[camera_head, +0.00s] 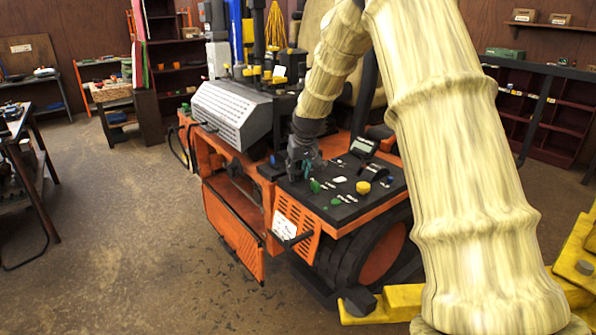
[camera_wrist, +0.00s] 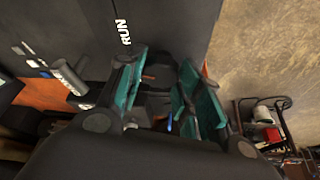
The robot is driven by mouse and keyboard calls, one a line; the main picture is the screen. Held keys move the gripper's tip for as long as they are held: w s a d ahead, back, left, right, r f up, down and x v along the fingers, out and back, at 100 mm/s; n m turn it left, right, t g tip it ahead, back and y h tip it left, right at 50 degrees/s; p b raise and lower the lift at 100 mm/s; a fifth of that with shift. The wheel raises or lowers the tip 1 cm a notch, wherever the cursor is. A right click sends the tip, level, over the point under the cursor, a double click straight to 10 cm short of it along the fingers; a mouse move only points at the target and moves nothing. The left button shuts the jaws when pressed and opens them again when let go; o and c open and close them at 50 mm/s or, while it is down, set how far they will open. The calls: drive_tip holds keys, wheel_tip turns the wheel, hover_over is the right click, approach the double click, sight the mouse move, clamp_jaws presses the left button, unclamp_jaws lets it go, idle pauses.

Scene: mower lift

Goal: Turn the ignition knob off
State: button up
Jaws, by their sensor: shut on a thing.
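My gripper (camera_head: 303,168) reaches down onto the left rear part of the black control panel (camera_head: 345,204) of the orange mower. In the wrist view my gripper (camera_wrist: 165,92) has its teal-padded fingers on either side of a dark knob-like part (camera_wrist: 158,78), which I take to be the ignition knob, and is shut on it. The fingers hide most of this part, and its turn angle cannot be read. The white word RUN (camera_wrist: 124,32) is on the panel above the fingers. In the head view the knob is hidden behind my gripper.
Near my gripper on the panel are a green button (camera_head: 315,186), a yellow knob (camera_head: 363,187) and a small display (camera_head: 363,147). A grey slotted cover (camera_head: 232,112) is behind. Shelves line the walls. The brown floor (camera_head: 130,230) at left is clear.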

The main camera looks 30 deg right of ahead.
drive_tip(key=n+y, duration=0.1)
drive_tip(key=n, duration=0.3)
drive_tip(key=shift+d+y, duration=0.15)
drive_tip(key=shift+y, duration=0.25)
drive_tip(key=shift+d+n+y+p, duration=0.1)
drive_tip(key=shift+n+y+p, duration=0.5)
drive_tip(key=shift+n, duration=1.5)
drive_tip(key=shift+g, duration=0.3)
drive_tip(key=o, duration=1)
drive_tip(key=shift+r, duration=0.1)
drive_tip(key=v, duration=1.1)
drive_tip(key=shift+s+d+r, duration=0.2)
drive_tip(key=shift+d+r, duration=0.05)
drive_tip(key=shift+d, duration=0.05)
drive_tip(key=shift+f, duration=0.1)
